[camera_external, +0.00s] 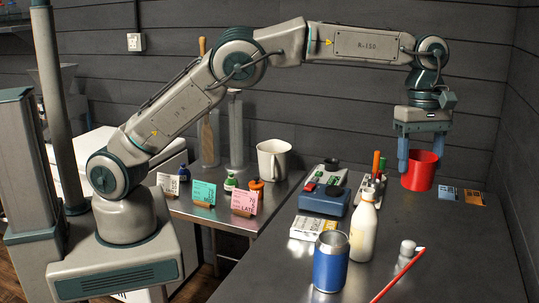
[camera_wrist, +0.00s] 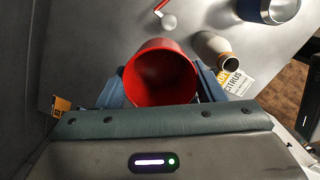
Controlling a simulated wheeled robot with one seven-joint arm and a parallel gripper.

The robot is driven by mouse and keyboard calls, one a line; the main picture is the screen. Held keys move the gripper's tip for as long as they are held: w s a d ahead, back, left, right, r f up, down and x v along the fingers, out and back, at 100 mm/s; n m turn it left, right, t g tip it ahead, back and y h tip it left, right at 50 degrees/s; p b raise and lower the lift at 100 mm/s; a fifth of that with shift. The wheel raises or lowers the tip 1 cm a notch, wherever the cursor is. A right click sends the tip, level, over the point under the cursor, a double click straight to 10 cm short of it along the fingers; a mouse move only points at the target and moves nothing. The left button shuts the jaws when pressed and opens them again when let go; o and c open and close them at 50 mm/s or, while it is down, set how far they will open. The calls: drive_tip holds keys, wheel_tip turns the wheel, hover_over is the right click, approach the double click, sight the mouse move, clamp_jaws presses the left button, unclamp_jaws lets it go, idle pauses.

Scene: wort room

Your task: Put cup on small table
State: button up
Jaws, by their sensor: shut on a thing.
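A red cup (camera_external: 419,172) is between the blue fingers of my gripper (camera_external: 420,160), at the far right over the large grey table (camera_external: 440,225). The gripper points down and is shut on the cup, one finger on each side. In the wrist view the cup (camera_wrist: 160,78) shows its open top and appears empty. I cannot tell if its base touches the tabletop. A smaller, lower metal table (camera_external: 222,217) stands to the left, with a white mug (camera_external: 272,160) on it.
The smaller table also holds coloured cards (camera_external: 202,193), small bottles and tall glass cylinders (camera_external: 236,130). On the large table are a blue box (camera_external: 325,202), a cream bottle (camera_external: 363,232), a blue tumbler (camera_external: 330,265) and a red stick (camera_external: 398,275). Dark walls stand behind and right.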

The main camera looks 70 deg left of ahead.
drive_tip(key=shift+r, duration=2.35)
drive_tip(key=w+a+n+b, duration=0.15)
drive_tip(key=a+n, duration=0.25)
drive_tip(key=a, duration=1)
drive_tip(key=w+a+n+t+b, duration=0.1)
drive_tip(key=a+n+b, duration=0.15)
drive_tip(key=a, duration=1.05)
drive_tip(key=w+a+n+b, duration=0.15)
drive_tip(key=a+n, duration=0.25)
drive_tip(key=a, duration=1)
drive_tip(key=n+y+b, duration=0.2)
drive_tip(key=n, duration=1)
hover_over(206, 180)
drive_tip(key=shift+t, duration=0.3)
drive_tip(key=shift+w+a+f, duration=0.1)
drive_tip(key=shift+a+f, duration=0.05)
drive_tip(key=shift+f, duration=18.6)
